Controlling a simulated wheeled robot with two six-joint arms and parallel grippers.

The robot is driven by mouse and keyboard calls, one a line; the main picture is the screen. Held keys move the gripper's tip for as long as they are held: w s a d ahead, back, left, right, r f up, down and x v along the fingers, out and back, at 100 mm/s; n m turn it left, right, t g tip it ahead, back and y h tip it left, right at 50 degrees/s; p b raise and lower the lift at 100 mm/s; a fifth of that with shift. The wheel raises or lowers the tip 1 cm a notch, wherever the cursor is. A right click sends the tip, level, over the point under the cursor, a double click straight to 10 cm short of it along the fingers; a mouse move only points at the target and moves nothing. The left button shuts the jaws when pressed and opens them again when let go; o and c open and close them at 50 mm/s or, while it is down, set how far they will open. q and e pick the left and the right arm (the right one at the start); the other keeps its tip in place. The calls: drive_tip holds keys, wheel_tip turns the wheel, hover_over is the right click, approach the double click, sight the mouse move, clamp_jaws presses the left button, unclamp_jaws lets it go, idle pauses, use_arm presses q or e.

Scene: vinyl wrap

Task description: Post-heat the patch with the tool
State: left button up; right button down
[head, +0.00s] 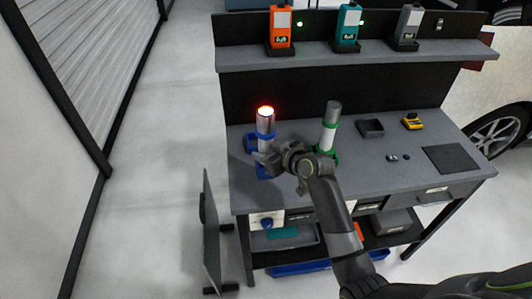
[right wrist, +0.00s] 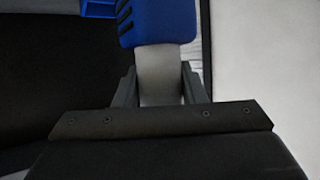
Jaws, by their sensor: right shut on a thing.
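A heat tool (head: 265,122) with a blue collar and a glowing orange-red tip stands upright at the left end of the workbench. My right gripper (head: 264,158) is at its lower part. In the right wrist view the two fingers (right wrist: 158,90) are shut on a pale grey section of the tool, just below its blue part (right wrist: 157,22). I cannot tell whether the tool rests in a holder. A thin dark panel (head: 210,230) stands nearly edge-on on the floor left of the bench. I cannot make out a patch. My left gripper is out of view.
A second tool (head: 331,125) with green parts stands close to the right of the first. A small tray (head: 370,128), a yellow device (head: 412,122) and a dark mat (head: 450,159) lie farther right. Three devices stand on the shelf (head: 375,54). The floor at left is clear.

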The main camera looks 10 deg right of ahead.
drive_tip(key=s+a+p, duration=0.1)
drive_tip(key=s+p, duration=0.3)
drive_tip(key=s, duration=1)
drive_tip(key=shift+s, duration=0.25)
idle(0.4)
